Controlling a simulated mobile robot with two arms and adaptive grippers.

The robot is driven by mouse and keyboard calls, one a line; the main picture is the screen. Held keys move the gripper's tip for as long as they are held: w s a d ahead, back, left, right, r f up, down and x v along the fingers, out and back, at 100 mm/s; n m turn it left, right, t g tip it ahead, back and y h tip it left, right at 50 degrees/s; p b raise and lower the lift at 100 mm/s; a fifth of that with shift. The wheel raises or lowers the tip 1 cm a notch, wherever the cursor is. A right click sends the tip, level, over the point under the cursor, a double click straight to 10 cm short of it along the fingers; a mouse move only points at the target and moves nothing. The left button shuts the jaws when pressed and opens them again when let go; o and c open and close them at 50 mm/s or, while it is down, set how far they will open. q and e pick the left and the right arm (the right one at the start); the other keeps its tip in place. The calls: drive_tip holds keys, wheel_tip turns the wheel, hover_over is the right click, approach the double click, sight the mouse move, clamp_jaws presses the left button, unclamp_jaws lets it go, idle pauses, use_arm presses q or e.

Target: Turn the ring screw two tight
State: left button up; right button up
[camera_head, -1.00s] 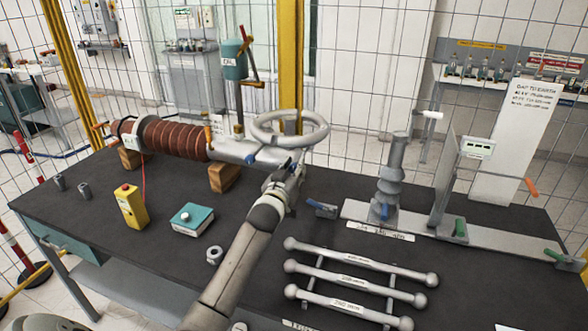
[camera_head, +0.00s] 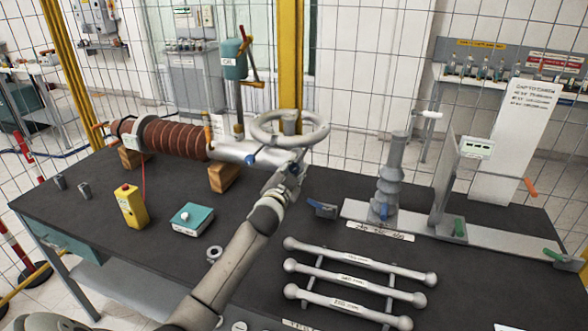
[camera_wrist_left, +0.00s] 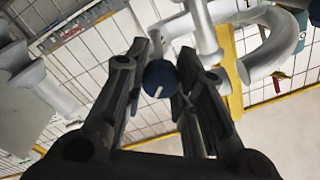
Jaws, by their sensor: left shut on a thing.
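One blue-headed screw (camera_head: 248,160) shows at the ring's lower left, clear of the gripper. My left gripper (camera_head: 297,160) is at the ring's near right side. In the left wrist view, a round blue screw head (camera_wrist_left: 160,78) with a white mark sits between the dark fingers, and my left gripper (camera_wrist_left: 168,62) is shut on it. In the head view that screw is hidden by the gripper. My right gripper is not in view.
A grey insulator post (camera_head: 390,178) on a metal plate stands to the right. Several grey bars (camera_head: 355,278) lie in front. A yellow box (camera_head: 131,206) and a teal box (camera_head: 192,218) stand to the left. A wire fence and yellow post (camera_head: 290,60) rise behind the table.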

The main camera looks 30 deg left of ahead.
use_arm(q)
drive_tip(key=m, duration=0.6)
drive_tip(key=shift+m, duration=0.4)
drive_tip(key=m+p, duration=0.1)
drive_tip(key=m, duration=0.5)
drive_tip(key=shift+h, duration=0.3)
drive_tip(key=m+p, duration=0.1)
drive_tip(key=m, duration=0.5)
drive_tip(key=shift+f, duration=0.1)
drive_tip(key=m+p, duration=0.2)
drive_tip(key=m, duration=0.2)
drive_tip(key=shift+m+h, duration=0.4)
drive_tip(key=shift+f+m, duration=0.1)
drive_tip(key=shift+m, duration=0.5)
drive_tip(key=o, duration=1.1)
drive_tip(key=shift+c, duration=0.2)
drive_tip(key=shift+s, duration=0.1)
